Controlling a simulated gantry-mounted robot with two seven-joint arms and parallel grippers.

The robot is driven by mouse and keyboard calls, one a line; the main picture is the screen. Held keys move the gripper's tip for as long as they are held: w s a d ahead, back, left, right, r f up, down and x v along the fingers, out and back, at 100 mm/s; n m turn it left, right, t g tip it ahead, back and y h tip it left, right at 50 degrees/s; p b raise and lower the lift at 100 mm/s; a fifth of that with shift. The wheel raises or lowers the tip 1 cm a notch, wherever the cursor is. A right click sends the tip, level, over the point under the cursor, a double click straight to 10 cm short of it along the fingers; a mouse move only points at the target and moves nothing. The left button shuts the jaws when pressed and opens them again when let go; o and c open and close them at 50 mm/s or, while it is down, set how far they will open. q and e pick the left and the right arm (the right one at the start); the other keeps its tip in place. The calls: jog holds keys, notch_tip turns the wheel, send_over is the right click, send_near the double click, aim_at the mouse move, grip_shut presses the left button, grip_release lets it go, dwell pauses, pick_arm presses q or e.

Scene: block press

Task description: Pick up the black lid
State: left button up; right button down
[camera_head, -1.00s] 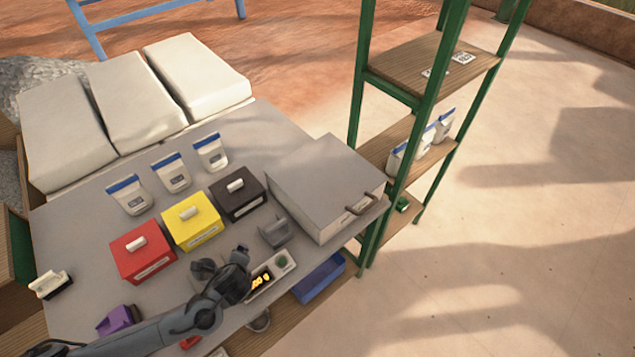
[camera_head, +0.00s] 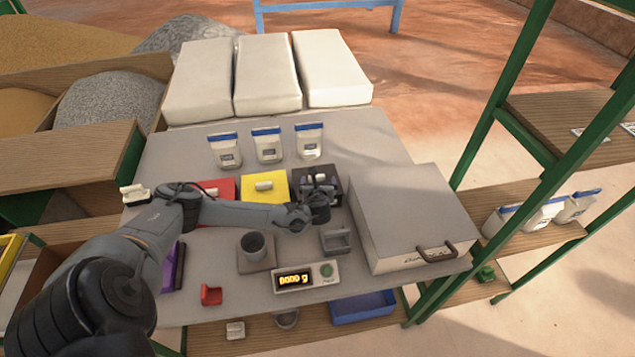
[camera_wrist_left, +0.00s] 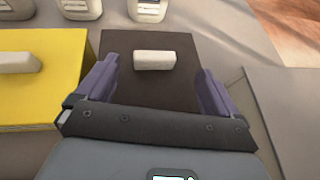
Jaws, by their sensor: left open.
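The black lid (camera_wrist_left: 172,88) sits on a black box and has a white bar handle (camera_wrist_left: 154,60). In the head view the black box (camera_head: 333,199) stands to the right of the yellow one, partly hidden by my gripper. My left gripper (camera_head: 322,188) is over it. In the left wrist view the open fingers of the left gripper (camera_wrist_left: 155,80) are spread on either side of the white handle, with nothing between them that I can see gripped. The height of the fingers over the lid is hard to tell. My right gripper is not in view.
A yellow-lidded box (camera_head: 264,185) and a red-lidded box (camera_head: 218,187) stand left of the black one. A large grey box (camera_head: 405,205) is close on its right. White bags with blue tops (camera_head: 267,145) stand behind. A scale (camera_head: 306,277) and a grey cup (camera_head: 257,247) are in front.

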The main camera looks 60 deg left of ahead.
aim_at(317, 177)
pick_arm(q)
jog(key=x, duration=0.4)
jog(key=shift+s+a+f, duration=0.1)
jog(key=shift+s+f, duration=0.1)
jog(key=shift+s, duration=0.2)
jog(key=shift+w+a+f, duration=0.25)
jog(key=shift+w+a, duration=0.05)
jog(key=shift+a, duration=0.1)
jog(key=c, duration=1.1)
jog(key=shift+c, duration=0.4)
jog(key=shift+r, duration=0.15)
